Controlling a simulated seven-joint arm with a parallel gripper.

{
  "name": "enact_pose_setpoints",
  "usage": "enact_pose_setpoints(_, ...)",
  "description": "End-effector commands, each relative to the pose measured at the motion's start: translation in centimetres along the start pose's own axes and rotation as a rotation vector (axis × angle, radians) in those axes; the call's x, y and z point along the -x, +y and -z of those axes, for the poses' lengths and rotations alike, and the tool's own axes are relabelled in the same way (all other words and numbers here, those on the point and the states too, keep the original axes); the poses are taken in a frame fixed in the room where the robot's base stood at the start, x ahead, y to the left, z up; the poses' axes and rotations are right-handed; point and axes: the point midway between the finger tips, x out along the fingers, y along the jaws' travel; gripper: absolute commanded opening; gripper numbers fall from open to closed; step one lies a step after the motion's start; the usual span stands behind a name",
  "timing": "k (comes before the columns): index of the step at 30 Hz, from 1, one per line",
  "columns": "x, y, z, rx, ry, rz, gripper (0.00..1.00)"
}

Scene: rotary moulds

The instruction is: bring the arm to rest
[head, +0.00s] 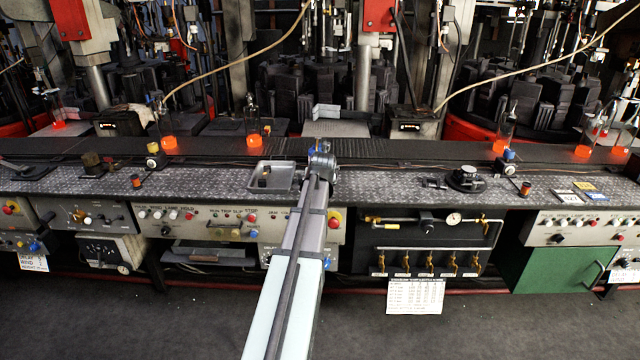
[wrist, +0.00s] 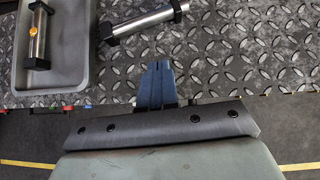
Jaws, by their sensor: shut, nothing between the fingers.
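My gripper (wrist: 157,72) shows in the wrist view with its blue fingers together and nothing between them. It is over the front edge of the diamond-plate bench top (wrist: 235,50). In the head view my arm reaches forward to the bench, and its links hide the fingers.
A grey tray (head: 252,181) left of my arm holds a metal cylinder with an orange spot (wrist: 38,40). A second metal cylinder (wrist: 143,20) lies beside the tray, near the fingers. Glowing orange-based bottles (head: 253,139) stand along the back. A dark round fixture (head: 467,178) is on the right.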

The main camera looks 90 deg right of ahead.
Motion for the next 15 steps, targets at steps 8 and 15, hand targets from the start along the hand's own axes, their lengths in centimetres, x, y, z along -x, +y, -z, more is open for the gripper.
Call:
enact_pose_setpoints(8,4.7,0.1,0.1,0.000,-0.002,0.000,0.00)
enact_pose_setpoints(15,6.3,0.0,0.0,0.000,-0.001,0.000,0.00)
